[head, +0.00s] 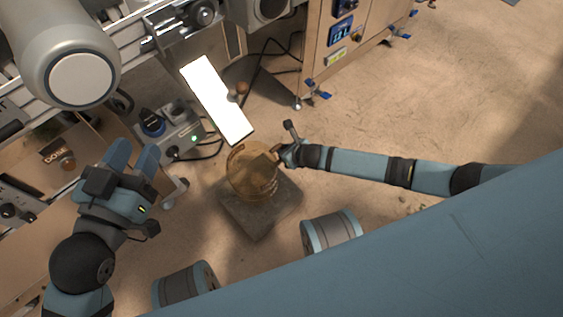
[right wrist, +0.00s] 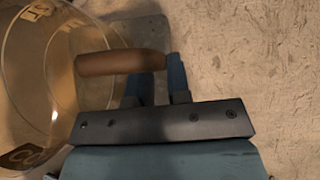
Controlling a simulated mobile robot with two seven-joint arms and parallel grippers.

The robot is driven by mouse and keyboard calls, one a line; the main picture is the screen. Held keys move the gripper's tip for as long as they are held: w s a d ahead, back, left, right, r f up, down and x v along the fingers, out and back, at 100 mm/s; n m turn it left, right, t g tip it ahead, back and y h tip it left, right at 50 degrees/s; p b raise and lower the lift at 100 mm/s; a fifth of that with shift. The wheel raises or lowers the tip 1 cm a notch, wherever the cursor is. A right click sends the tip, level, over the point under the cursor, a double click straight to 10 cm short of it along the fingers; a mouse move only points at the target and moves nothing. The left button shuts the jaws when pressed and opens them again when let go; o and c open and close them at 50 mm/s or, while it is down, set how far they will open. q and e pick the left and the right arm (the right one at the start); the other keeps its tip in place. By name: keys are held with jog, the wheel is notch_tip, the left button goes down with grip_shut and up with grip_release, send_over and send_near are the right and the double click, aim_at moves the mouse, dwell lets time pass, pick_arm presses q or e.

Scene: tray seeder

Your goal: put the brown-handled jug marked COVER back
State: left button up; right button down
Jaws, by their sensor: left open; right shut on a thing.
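The clear, amber-tinted jug (head: 248,178) is in the middle of the head view, above or on a square grey slab (head: 258,222); I cannot tell whether it touches. In the right wrist view the jug (right wrist: 30,95) fills the left side, with its brown handle (right wrist: 118,62) and partly visible dark lettering, too cut off to read in full. My right gripper (head: 281,157) is shut on the handle; its fingers (right wrist: 160,82) are partly hidden behind it. My left gripper (head: 133,156) is open and empty, left of the jug.
A bright white panel (head: 217,100) stands just behind the jug. A grey box with a blue knob (head: 153,123) and cables is at its left. A wooden cabinet (head: 350,45) stands at the back. The floor at right (head: 460,95) is mostly clear.

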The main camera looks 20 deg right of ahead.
notch_tip(320, 180, down, 4)
jog(key=shift+f+b, duration=0.1)
jog(key=shift+b, duration=0.95)
pick_arm(q)
jog(key=shift+w+a+r+m+t, duration=0.2)
jog(key=shift+w+a+m+t, duration=0.15)
jog(key=shift+w+m+t, duration=0.35)
pick_arm(e)
jog(key=c, duration=1.1)
grip_release()
pick_arm(q)
jog(key=shift+s, duration=0.15)
jog(key=s+d+n+g+p, duration=0.1)
jog(key=p, duration=0.2)
jog(key=s+n+g+p, duration=0.1)
jog(key=n+p, duration=0.1)
jog(key=p, duration=0.1)
jog(key=shift+s+d+r+n, duration=0.15)
jog(key=shift+s+d+n, duration=0.15)
jog(key=shift+s+d, duration=0.1)
pick_arm(e)
jog(key=v, duration=1.2)
